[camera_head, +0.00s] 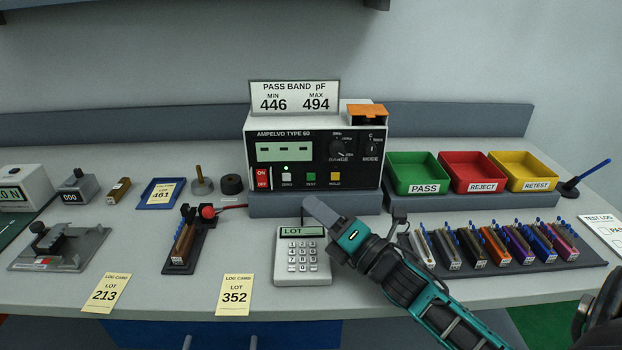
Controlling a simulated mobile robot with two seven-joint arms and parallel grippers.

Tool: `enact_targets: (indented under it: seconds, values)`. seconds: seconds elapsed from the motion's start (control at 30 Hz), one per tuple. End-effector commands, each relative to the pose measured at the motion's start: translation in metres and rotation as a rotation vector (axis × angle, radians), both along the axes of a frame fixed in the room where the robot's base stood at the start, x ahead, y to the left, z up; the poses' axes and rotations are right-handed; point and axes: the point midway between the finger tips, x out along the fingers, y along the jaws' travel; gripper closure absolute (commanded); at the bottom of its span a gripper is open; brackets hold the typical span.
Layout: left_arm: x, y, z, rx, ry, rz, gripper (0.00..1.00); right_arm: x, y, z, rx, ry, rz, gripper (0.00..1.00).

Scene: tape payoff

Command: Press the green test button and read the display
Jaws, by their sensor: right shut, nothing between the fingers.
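The tester (260,190), a white box with a black front marked AMPELVO TYPE 60, stands at the middle back of the bench. Its green test button (311,177) is in the lower row of the front, between a white and a yellow button. The display (283,151) shows three dashes, no digits. A small green light is lit below the display. My right gripper (312,205) is shut and empty. In the picture its tip is just below the green button, over the tester's plinth; I see no contact with the button. My left gripper is not in view.
A keypad (303,262) marked LOT sits below my right gripper. A black fixture with a red-knobbed lever (207,212) is to the left. Green (418,188), red and yellow trays stand right of the tester. Several coloured parts lie on a dark mat (575,262) at the right.

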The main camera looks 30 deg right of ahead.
Motion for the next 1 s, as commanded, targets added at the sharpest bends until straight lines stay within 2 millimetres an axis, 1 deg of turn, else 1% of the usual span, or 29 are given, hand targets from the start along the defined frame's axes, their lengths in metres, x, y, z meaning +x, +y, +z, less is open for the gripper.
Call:
enact_targets:
  seconds: [0.03,0.2,0.4,0.6,1.0]
  values:
    - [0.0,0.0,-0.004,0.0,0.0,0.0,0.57,0.008,-0.004,-0.002,-0.003,-0.002,0.001,1.0]
    - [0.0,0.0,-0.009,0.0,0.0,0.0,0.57,0.027,-0.016,-0.002,-0.003,0.0,0.0,1.0]
    - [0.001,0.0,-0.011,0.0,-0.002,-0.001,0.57,0.042,-0.026,-0.001,-0.002,0.0,0.0,1.0]
    - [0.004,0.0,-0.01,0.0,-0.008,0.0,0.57,0.047,-0.029,0.0,0.001,0.0,0.0,1.0]
    - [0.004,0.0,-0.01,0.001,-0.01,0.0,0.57,0.047,-0.029,0.0,0.0,0.001,-0.001,1.0]
